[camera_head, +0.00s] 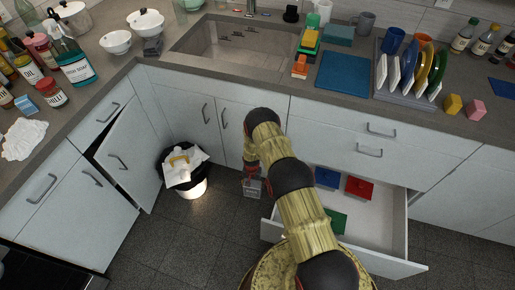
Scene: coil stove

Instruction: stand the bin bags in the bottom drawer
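The bottom drawer (380,222) is pulled out at the right, with a white floor. A blue item (327,178), a red item (359,187) and a green item (336,221) lie in it. My arm crosses in front of the drawer and hides its left part. My gripper (253,186) points down over the floor, left of the drawer and right of the bin. It looks small and grey with a bit of red, and I cannot tell whether it holds anything. I cannot identify the bin bags for certain.
A bin (193,188) stands on the floor with white crumpled material and a yellow thing on top. A cupboard door (130,163) hangs open at the left. The counter (330,106) above holds a sink, a plate rack and bottles. The dark floor (180,245) in front is clear.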

